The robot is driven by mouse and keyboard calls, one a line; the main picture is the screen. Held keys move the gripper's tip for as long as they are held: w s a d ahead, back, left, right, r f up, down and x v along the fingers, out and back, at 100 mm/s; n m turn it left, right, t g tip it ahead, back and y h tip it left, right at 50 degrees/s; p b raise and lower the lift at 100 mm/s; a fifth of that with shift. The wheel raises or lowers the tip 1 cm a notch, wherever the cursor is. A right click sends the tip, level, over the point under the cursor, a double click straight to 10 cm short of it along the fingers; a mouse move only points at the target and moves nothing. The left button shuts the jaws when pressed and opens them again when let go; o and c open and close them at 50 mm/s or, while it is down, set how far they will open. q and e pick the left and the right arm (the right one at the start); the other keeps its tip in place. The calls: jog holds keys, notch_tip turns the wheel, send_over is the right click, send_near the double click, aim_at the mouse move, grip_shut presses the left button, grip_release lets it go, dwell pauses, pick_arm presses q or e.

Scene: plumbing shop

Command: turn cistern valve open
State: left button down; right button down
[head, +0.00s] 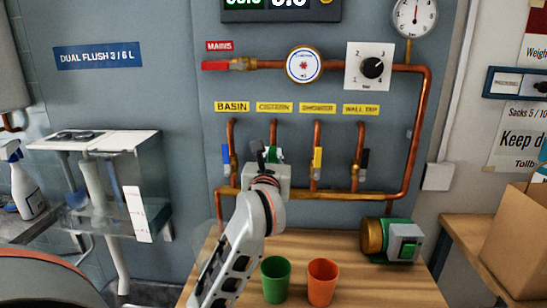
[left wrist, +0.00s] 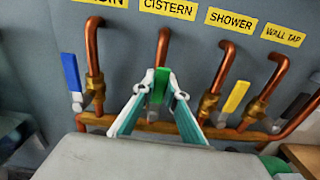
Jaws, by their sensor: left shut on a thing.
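The cistern valve has a green handle, seen between my fingertips in the left wrist view (left wrist: 158,88), under the yellow CISTERN label (left wrist: 168,7). In the head view the green handle (head: 279,155) is mostly hidden behind my gripper. My left gripper (left wrist: 158,84) is shut on this handle, with one finger on each side. It also shows in the head view (head: 268,157), in front of the cistern pipe. The handle appears about upright, along its copper pipe (left wrist: 163,48). The valve body is hidden by the gripper. My right gripper is not in view.
The blue basin handle (left wrist: 72,76) is to the left, and the yellow shower handle (left wrist: 236,97) and black wall tap handle (head: 364,158) are to the right. A green cup (head: 276,280), an orange cup (head: 323,281) and a pump (head: 393,240) stand on the bench below.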

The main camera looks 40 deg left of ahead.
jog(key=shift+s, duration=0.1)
pick_arm(q)
jog(key=c, duration=2.2)
grip_release()
jog(key=shift+o, duration=0.9)
jog(key=shift+s+d, duration=0.1)
jog(key=shift+s, duration=0.05)
jog(key=v, duration=0.7)
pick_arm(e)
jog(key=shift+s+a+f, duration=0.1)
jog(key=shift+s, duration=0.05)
pick_arm(q)
jog(key=shift+s+d, duration=0.1)
